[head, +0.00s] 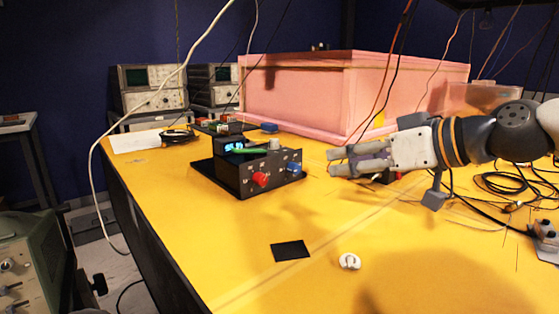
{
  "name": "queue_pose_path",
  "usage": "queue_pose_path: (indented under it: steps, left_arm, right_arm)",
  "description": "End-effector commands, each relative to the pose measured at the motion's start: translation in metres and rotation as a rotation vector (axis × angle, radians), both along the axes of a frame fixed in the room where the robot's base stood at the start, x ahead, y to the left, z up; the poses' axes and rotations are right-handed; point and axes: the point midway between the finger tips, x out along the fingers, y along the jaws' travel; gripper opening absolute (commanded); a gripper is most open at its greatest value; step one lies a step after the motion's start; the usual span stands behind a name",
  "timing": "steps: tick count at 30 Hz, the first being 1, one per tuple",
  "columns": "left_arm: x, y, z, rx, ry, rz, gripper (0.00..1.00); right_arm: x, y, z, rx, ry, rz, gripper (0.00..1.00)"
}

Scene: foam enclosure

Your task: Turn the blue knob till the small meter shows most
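A black control box (240,182) stands on the yellow table. The blue knob (294,168) is on the right of its front face, and a red knob (261,179) is to the left of it. A small lit display (234,145) with blue glow sits at the back of the box; its reading is too small to tell, and I cannot tell if it is the small meter. My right gripper (331,162) points left, to the right of the blue knob and apart from it. Its fingers are apart with nothing visible between them. My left gripper is out of view.
A large pink foam enclosure (300,92) stands behind the box. A black square (290,251) and a white round piece (349,261) lie in front. Cables (515,185) lie at the right. A white cable (92,165) hangs over the left edge. The front table area is mostly clear.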

Motion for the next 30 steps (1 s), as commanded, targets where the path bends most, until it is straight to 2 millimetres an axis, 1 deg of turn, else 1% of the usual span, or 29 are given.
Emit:
queue_pose_path:
  steps: [2, 5, 12, 15, 17, 21, 28, 29, 30]
  left_arm:
    - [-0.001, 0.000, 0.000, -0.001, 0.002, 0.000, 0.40]
    - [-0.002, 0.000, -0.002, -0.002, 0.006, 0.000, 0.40]
    - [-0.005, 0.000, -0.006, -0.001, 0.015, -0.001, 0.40]
    - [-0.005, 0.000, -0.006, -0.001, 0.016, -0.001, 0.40]
    - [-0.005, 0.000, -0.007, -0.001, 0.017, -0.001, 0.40]
    - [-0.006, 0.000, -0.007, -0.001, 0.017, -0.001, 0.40]
    - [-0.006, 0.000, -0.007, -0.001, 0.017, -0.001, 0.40]
    - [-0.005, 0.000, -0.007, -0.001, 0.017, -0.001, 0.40]
    - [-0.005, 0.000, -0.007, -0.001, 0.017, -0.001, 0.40]
  right_arm:
    - [0.002, 0.002, -0.002, 0.000, 0.001, 0.000, 0.40]
    - [0.012, 0.013, -0.010, -0.002, 0.004, 0.001, 0.40]
    - [0.050, 0.056, -0.034, -0.001, 0.003, 0.001, 0.40]
    - [0.062, 0.069, -0.040, 0.000, 0.001, 0.001, 0.40]
    - [0.068, 0.075, -0.043, -0.001, 0.001, 0.000, 0.40]
    - [0.075, 0.082, -0.047, 0.000, 0.000, 0.000, 0.40]
    - [0.075, 0.082, -0.046, 0.001, -0.001, 0.000, 0.40]
    - [0.075, 0.082, -0.046, 0.001, -0.001, 0.000, 0.35]
    - [0.075, 0.082, -0.046, 0.001, -0.001, 0.000, 0.26]
